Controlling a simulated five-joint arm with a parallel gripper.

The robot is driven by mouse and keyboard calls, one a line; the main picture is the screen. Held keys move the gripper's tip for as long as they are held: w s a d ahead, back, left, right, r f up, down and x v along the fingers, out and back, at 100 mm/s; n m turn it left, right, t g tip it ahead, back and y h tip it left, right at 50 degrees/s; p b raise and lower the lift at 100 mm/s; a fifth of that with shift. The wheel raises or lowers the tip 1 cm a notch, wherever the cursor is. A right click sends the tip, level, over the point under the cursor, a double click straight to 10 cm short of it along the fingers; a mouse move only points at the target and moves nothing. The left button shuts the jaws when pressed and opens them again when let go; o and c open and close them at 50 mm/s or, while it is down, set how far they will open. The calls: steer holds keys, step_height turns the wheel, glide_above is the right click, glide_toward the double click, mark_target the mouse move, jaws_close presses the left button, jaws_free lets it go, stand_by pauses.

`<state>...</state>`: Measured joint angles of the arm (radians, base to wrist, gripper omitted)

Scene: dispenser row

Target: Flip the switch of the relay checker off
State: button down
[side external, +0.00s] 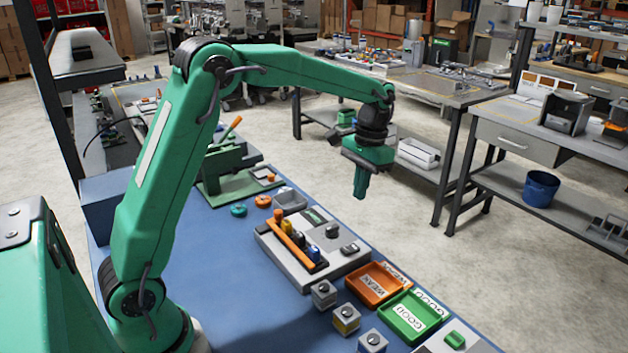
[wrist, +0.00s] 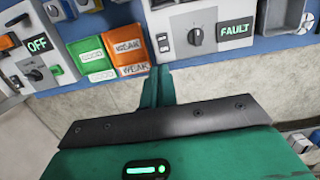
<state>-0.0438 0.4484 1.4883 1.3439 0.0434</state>
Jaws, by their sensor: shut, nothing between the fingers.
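A grey panel device (side external: 283,262) lies on the blue bench, with an orange bar (side external: 290,240) and several coloured blocks on it. It shows in the wrist view as a panel (wrist: 178,24) with a lit FAULT display (wrist: 234,29) and a dark knob (wrist: 195,36). A second grey device (wrist: 20,66) at the wrist view's left has an OFF display (wrist: 37,45), a dark switch (wrist: 35,75) and a green button (wrist: 57,70). No label tells which is the relay checker. My gripper (side external: 359,195) is shut and empty, raised beyond the bench edge, apart from both devices.
An orange WEAK tray (side external: 356,296) and a green GOOD tray (side external: 388,318) lie between the devices. Small knobbed boxes (side external: 346,320) stand before them. A green lever press (side external: 222,170) stands farther back. The air around my gripper is clear.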

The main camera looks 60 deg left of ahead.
mark_target(351, 249)
steer(key=shift+f, duration=0.1)
steer(key=f, duration=0.4)
steer(key=s+f, duration=0.1)
steer(key=f, duration=0.4)
steer(key=s+f, duration=0.1)
steer(key=f, duration=0.3)
steer(key=shift+f, duration=0.35)
steer(key=shift+s+f, duration=0.45)
steer(key=shift+f, duration=0.2)
steer(key=shift+w, duration=0.2)
steer(key=shift+w+r, duration=0.15)
steer(key=shift+w, duration=0.55)
steer(key=shift+r, duration=0.2)
step_height(351, 249, up, 14)
steer(key=w, duration=0.2)
steer(key=shift+r, duration=0.15)
